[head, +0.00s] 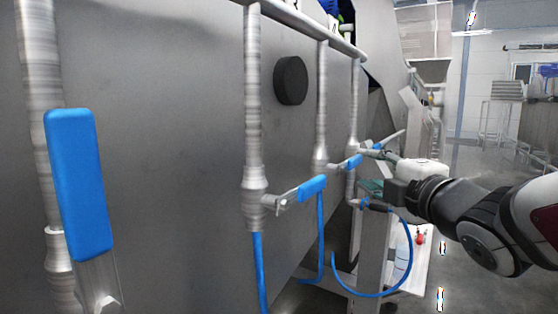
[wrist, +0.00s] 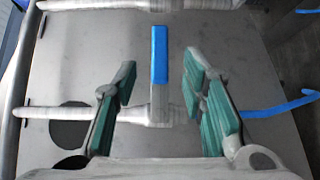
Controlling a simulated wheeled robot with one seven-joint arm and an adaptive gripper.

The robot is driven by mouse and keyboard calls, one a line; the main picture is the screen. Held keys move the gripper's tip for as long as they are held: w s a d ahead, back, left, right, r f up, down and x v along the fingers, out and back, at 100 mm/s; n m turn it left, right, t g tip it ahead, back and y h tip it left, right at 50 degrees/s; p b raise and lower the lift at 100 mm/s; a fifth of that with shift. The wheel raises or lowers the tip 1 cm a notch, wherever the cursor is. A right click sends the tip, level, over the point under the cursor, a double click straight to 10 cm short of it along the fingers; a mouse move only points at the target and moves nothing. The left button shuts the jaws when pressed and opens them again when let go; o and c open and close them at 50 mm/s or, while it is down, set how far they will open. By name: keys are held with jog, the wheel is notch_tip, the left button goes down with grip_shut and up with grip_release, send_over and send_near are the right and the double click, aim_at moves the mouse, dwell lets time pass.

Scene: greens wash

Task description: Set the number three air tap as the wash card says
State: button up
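Several air taps with blue levers line a grey metal panel in the head view. The nearest lever (head: 80,185) runs roughly along its pipe. The second lever (head: 312,189) and third lever (head: 353,161) stick out across their pipes. My gripper (head: 366,175) is beside the farther taps. In the wrist view my gripper (wrist: 160,66) is open, with a blue lever (wrist: 160,55) between its green-padded fingers and gaps on both sides. This lever stands square to its pipe (wrist: 75,112). I see no tap numbers and no readable wash card.
A top pipe (head: 300,22) feeds the vertical pipes. Blue hoses (head: 375,294) hang below the taps. A round black disc (head: 290,80) is on the panel. Open floor and a table (head: 500,112) lie to the right.

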aim_at(357, 162)
jog(key=w, duration=0.2)
jog(key=w+a, duration=0.1)
jog(key=w, duration=0.5)
jog(key=shift+w+a, duration=0.1)
jog(key=shift+a, duration=0.05)
jog(key=shift+c, duration=0.3)
grip_shut()
